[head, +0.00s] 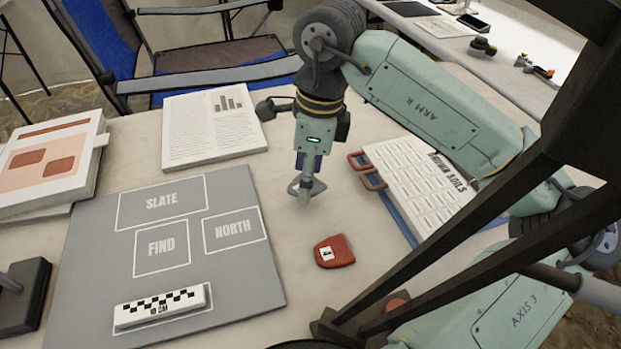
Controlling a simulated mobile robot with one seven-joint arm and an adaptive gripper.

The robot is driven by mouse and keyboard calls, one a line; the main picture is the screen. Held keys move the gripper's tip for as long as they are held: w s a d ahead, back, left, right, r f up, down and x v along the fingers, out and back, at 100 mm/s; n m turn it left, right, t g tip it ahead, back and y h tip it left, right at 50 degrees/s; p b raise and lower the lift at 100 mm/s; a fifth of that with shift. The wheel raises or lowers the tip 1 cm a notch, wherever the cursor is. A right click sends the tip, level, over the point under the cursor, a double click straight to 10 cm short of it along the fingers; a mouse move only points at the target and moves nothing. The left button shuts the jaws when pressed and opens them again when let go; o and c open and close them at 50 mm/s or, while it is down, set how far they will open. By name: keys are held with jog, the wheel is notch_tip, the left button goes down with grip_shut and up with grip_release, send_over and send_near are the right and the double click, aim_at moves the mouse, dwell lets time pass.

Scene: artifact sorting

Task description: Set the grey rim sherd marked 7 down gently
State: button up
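My gripper (304,191) points down over the bare table between the grey mat and the blue-edged chart. A small grey shape shows at its tip; I cannot tell whether it is a sherd or only the fingers, nor make out any mark 7. No grey rim sherd shows clearly elsewhere. A reddish sherd (333,258) with a small white label lies on the table below and right of the gripper, apart from it. The grey mat (95,290) has outlined areas labelled SLATE, FIND and NORTH.
A checkered scale bar (161,306) lies on the mat's front part. A printed page (205,130), a book (50,165) and a ring-bound chart (425,185) lie around. Bare table (285,235) lies between mat and red sherd. A blue chair (190,60) stands behind.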

aim_at(319, 180)
jog(key=shift+w+d+f, duration=0.15)
jog(key=shift+w+d, duration=0.15)
jog(key=shift+w, duration=0.2)
notch_tip(319, 180, down, 3)
jog(key=shift+r+p, duration=0.1)
jog(key=shift+p, duration=0.2)
jog(key=shift+f, duration=0.25)
jog(key=shift+f+b, duration=0.25)
jog(key=shift+b, duration=0.05)
jog(key=o, duration=1.1)
jog(key=shift+r, duration=0.1)
notch_tip(319, 180, up, 12)
jog(key=d, duration=0.1)
jog(key=shift+d, duration=0.2)
jog(key=shift+s+r, duration=0.1)
